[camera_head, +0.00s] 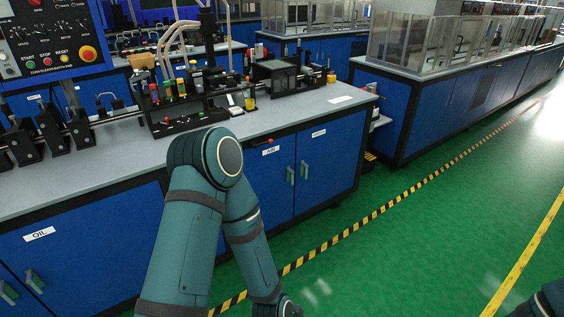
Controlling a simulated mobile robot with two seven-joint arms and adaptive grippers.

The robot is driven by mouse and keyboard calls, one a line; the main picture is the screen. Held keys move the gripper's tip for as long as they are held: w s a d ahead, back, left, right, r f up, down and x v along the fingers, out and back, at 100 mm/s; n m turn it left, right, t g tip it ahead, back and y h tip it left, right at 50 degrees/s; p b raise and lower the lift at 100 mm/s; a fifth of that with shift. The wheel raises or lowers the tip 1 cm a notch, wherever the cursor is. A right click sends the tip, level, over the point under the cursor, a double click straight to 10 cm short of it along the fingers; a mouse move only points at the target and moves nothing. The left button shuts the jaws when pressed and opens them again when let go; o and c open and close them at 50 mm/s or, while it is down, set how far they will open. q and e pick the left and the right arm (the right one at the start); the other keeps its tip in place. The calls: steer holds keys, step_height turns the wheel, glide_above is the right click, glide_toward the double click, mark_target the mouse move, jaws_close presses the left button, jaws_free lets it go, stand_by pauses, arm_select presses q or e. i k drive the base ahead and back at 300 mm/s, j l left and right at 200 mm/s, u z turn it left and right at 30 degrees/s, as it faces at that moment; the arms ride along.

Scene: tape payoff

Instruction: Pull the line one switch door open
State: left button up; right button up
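The blue cabinet under the near workbench has several doors. A right-hand door (329,165) carries a small white label (318,133) too small to read, and its green handle (304,170) is at its left edge. The door beside it (270,187) is labelled what looks like AIR and has a green handle (290,175). Both doors look shut. I cannot tell which door is the line one switch door. My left arm bends in front of the cabinet and runs out at the bottom edge, so its gripper is out of view. Only a dark bit of my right arm shows at bottom right.
The grey worktop (100,168) holds tools and fixtures. A door labelled OIL (80,250) is at the left, with a control panel (52,38) above. Another blue bench (430,110) stands across the aisle. Green floor (430,220) is clear, with striped tape (375,214).

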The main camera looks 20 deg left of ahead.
mark_target(330, 150)
steer(key=u, duration=0.4)
steer(key=i+l+u, duration=0.15)
steer(key=i+l, duration=0.2)
steer(key=i+l+u, duration=0.15)
steer(key=i+l, duration=0.25)
steer(key=i+l+u, duration=0.1)
steer(key=i+l, duration=0.35)
steer(key=i+l+u, duration=0.15)
steer(key=i+l, duration=0.2)
steer(key=l, duration=0.15)
steer(key=i+l+u, duration=0.15)
steer(key=i+l, duration=0.15)
steer(key=l, duration=0.2)
steer(key=i+l+u, duration=0.15)
steer(key=i+l, duration=0.15)
steer(key=l, duration=0.25)
steer(key=i+l+u, duration=0.1)
steer(key=i+l, duration=0.2)
steer(key=l, duration=0.3)
steer(key=i+l+u, duration=0.15)
steer(key=l, duration=0.45)
steer(key=i+j, duration=0.05)
steer(key=i, duration=0.05)
